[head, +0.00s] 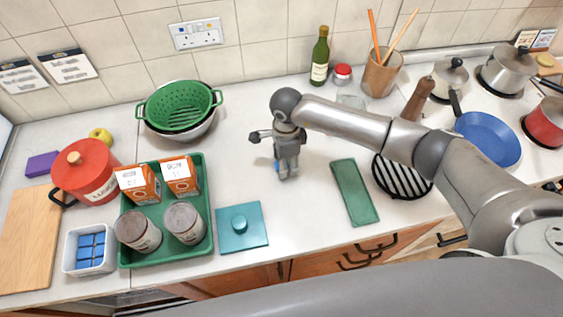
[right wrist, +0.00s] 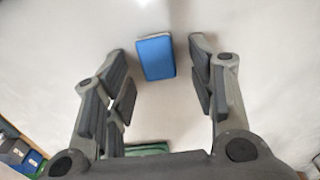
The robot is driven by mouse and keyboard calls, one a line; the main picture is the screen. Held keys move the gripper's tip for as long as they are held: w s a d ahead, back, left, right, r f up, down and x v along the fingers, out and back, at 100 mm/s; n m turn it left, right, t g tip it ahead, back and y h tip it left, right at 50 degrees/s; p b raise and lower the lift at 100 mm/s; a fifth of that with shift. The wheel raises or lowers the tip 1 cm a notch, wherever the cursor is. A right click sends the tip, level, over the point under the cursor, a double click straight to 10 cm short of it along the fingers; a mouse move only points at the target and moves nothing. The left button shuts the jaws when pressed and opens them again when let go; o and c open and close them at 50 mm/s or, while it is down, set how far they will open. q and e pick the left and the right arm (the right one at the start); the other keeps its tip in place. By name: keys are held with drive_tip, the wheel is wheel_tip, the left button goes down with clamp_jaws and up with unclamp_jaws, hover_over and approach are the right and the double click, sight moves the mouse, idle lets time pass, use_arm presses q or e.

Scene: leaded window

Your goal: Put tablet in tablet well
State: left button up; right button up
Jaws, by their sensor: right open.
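A blue tablet (right wrist: 155,57) lies on the white counter, seen between the fingertips of my right gripper in the right wrist view. In the head view only a bit of its blue (head: 277,166) shows beside the fingers. My right gripper (head: 287,174) points down over it, open, with nothing held; I cannot tell whether a finger touches the tablet. My left gripper is not in view.
A white box (head: 73,266) holds several blue tablets. A green tray (head: 207,231) carries two cartons and two jars. A green mat (head: 354,192) and a black striped trivet (head: 402,178) lie to the right. A green colander (head: 179,106) stands behind. Counter around my right gripper is clear.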

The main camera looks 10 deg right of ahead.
drive_tip(key=shift+c, duration=0.4)
drive_tip(key=c, duration=0.8)
drive_tip(key=shift+r, duration=0.15)
drive_tip(key=shift+c, duration=0.2)
drive_tip(key=shift+r, duration=0.25)
wheel_tip(320, 180, up, 2)
drive_tip(key=shift+r+b, duration=0.15)
drive_tip(key=shift+b, duration=0.5)
drive_tip(key=s+r+b, duration=0.6)
drive_tip(key=s+r, duration=0.4)
drive_tip(key=s, duration=0.4)
drive_tip(key=w+d+f+n+b, duration=0.1)
drive_tip(key=d+n, duration=0.6)
drive_tip(key=n, duration=1.1)
drive_tip(key=shift+d+f+b, duration=0.2)
drive_tip(key=shift+f+b, duration=0.35)
